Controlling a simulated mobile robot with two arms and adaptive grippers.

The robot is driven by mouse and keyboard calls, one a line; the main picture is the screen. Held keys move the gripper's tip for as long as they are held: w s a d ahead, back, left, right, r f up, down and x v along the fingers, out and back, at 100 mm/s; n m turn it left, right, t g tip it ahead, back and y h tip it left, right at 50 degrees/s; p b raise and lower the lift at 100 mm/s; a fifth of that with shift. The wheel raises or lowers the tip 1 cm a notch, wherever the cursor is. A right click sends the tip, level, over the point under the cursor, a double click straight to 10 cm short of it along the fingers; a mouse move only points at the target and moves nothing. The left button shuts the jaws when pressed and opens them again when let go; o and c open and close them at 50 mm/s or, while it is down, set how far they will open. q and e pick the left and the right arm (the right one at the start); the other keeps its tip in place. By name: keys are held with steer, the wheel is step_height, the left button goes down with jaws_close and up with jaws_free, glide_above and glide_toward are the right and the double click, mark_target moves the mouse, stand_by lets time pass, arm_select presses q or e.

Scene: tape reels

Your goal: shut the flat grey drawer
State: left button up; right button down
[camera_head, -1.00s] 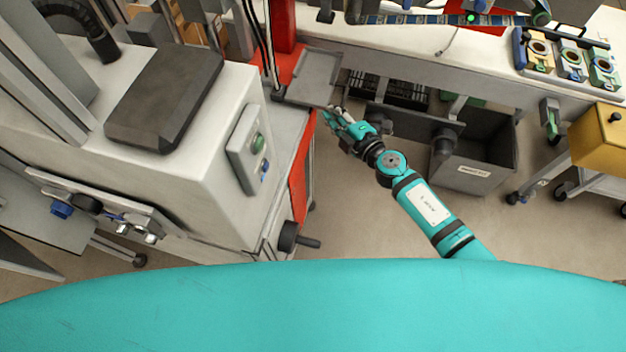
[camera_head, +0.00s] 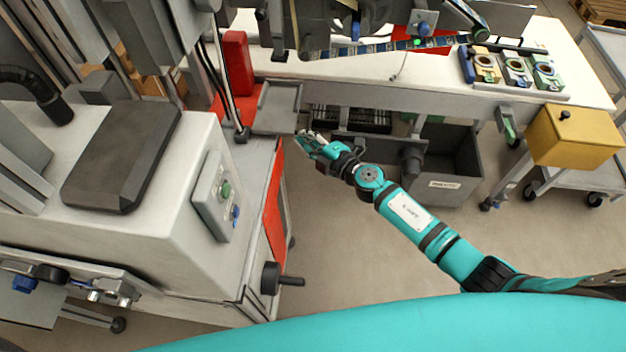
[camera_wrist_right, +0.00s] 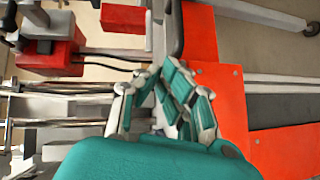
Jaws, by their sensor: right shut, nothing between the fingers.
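The flat grey drawer (camera_head: 277,106) shows in the head view as a shallow grey tray. It sticks out to the right of the red block on the machine, at the near edge of the long white bench. My right gripper (camera_head: 300,138) is just below the drawer's near right corner in the picture. Its fingers are shut and empty; I cannot tell whether they touch the drawer. In the wrist view the right gripper (camera_wrist_right: 165,82) is in front of orange-red panels; I cannot make out the drawer there for certain. My left gripper is not in view.
The grey machine (camera_head: 150,200) with a crank handle (camera_head: 283,280) stands left of my right arm. A dark grey bin (camera_head: 455,170) is under the bench. A yellow box (camera_head: 575,138) on a cart stands at the right. Open floor lies between them.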

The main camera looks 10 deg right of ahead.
steer(key=v, duration=1.1)
steer(key=s+d+f+m+g+h, duration=0.1)
steer(key=s+d+f+m+h, duration=0.2)
steer(key=f, duration=0.6)
steer(key=s+d+f+m+g+h, duration=0.2)
steer(key=s+d+f+m, duration=0.2)
steer(key=f, duration=0.5)
steer(key=s+d+f+m+g+h, duration=0.1)
steer(key=s+d+f+m+h, duration=0.2)
steer(key=f, duration=0.7)
steer(key=s+f+m+g, duration=0.3)
steer(key=s+f, duration=0.2)
steer(key=s, duration=0.6)
steer(key=s+a+f+m+g, duration=0.1)
steer(key=s+f+m+g, duration=0.2)
steer(key=s+f, duration=0.3)
steer(key=s+f+m+g, duration=0.2)
steer(key=s+f, duration=0.4)
steer(key=s, duration=1.1)
steer(key=shift+a+m+g, duration=0.25)
steer(key=shift+m+g, duration=0.15)
steer(key=shift+m, duration=0.5)
